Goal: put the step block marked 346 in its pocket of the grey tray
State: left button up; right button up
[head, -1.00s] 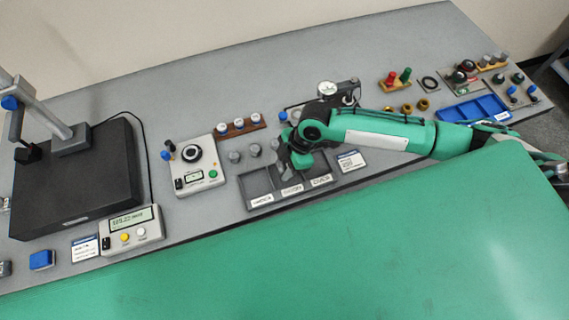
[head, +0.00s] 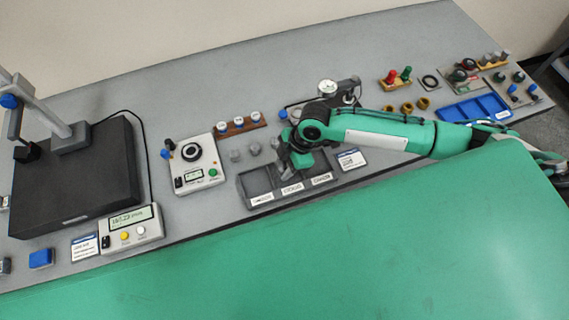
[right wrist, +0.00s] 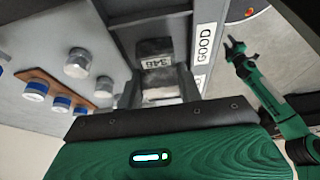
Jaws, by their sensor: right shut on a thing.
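The step block marked 346 (right wrist: 157,62) is a dark grey block with a white number label, in the right wrist view. My right gripper (right wrist: 158,97) is shut on it, with the fingers at its near end. My left gripper (right wrist: 235,46) appears open and empty there.
Grey round pieces (head: 235,156) stand behind the tray, near a brown rack with white-and-blue caps (head: 239,127). A white control box (head: 195,165) is to the left and a paper card (head: 351,160) to the right. A dial gauge (head: 327,88) stands behind my right arm.

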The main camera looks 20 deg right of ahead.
aim_at(284, 165)
jog(key=shift+f, duration=0.6)
dwell(0.4)
jog(key=o, duration=1.3)
jog(key=shift+w+r, duration=0.1)
jog(key=shift+r, duration=0.35)
jog(key=shift+o, duration=1)
jog(key=shift+r+p, duration=0.35)
jog(key=shift+p, duration=0.25)
jog(key=shift+r+p, duration=0.85)
jog(key=shift+r, duration=0.1)
notch_tip(284, 165, up, 4)
jog(key=p, duration=0.3)
jog(key=shift+f, duration=0.2)
